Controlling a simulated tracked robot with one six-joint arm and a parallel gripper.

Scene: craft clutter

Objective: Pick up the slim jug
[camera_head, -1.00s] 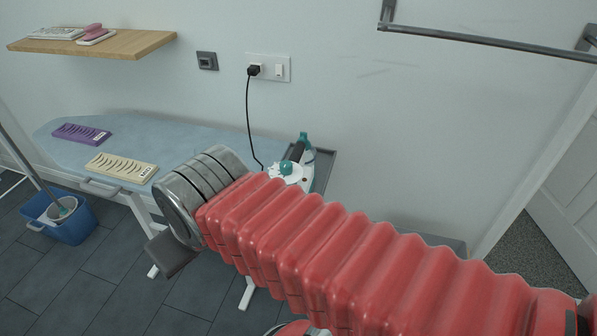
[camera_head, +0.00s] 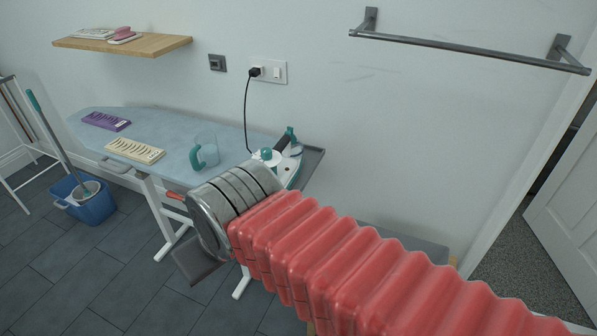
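The slim jug (camera_head: 206,149) looks clear with a teal handle on its left side. It stands upright on the pale blue ironing board (camera_head: 165,126), left of the iron. My gripper end (camera_head: 211,222) is a metal wrist at the end of my red ribbed arm, in front of the board and lower in the picture than the jug. A dark grey flat part juts out below the wrist. The fingers are not clearly seen, so I cannot tell whether they are open. The jug stands apart from the visible wrist.
A white and teal iron (camera_head: 291,160) sits at the board's right end, its cord (camera_head: 246,112) running to a wall socket. Purple (camera_head: 106,121) and cream (camera_head: 135,150) slotted pieces lie on the board. A blue mop bucket (camera_head: 92,207) stands left. A metal rail (camera_head: 470,47) is on the wall.

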